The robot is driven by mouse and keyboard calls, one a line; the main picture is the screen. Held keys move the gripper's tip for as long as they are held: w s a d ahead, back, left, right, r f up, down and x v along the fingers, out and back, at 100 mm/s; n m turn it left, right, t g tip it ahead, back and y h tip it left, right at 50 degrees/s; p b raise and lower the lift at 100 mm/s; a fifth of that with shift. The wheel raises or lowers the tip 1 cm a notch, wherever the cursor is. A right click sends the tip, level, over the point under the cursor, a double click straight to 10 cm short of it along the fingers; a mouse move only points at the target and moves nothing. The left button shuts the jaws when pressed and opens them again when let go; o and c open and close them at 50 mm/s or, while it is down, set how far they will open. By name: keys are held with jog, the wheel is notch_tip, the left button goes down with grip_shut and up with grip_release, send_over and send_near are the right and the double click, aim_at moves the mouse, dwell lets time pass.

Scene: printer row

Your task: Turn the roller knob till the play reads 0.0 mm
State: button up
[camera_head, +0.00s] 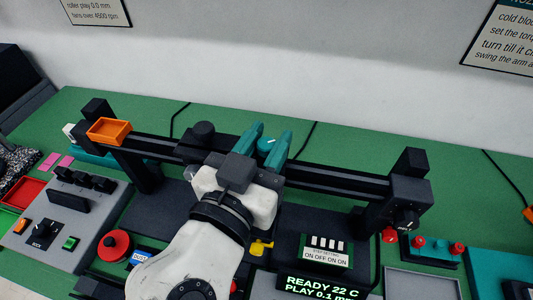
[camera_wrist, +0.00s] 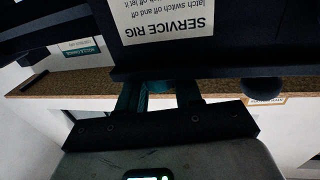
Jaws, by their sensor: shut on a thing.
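In the wrist view, the fingers of my gripper (camera_wrist: 158,92) stand either side of a small teal part of the knob (camera_wrist: 158,87). The display (camera_head: 318,287) reads "READY 22 C" and "PLAY 0.1 mm" in green.
An orange tray (camera_head: 109,131) sits on the rail's left end. A black dial (camera_head: 407,222) is on the right end block. A red button (camera_head: 115,245), a grey control panel (camera_head: 65,215) and a switch block (camera_head: 325,251) stand around my arm. A wall stands behind the green table.

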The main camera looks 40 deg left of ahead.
jog(key=shift+f+m+t+h+b, duration=0.1)
jog(key=shift+m+t+h+b, duration=0.55)
jog(key=shift+m+h, duration=0.7)
jog(key=shift+h, duration=0.55)
jog(key=o, duration=0.9)
jog(key=s, duration=0.3)
jog(key=s+d+b, duration=0.1)
jog(key=s, duration=0.3)
jog(key=s+b, duration=0.1)
jog(key=s, duration=0.2)
jog(key=shift+s+d, duration=0.3)
jog(key=shift+s, duration=0.05)
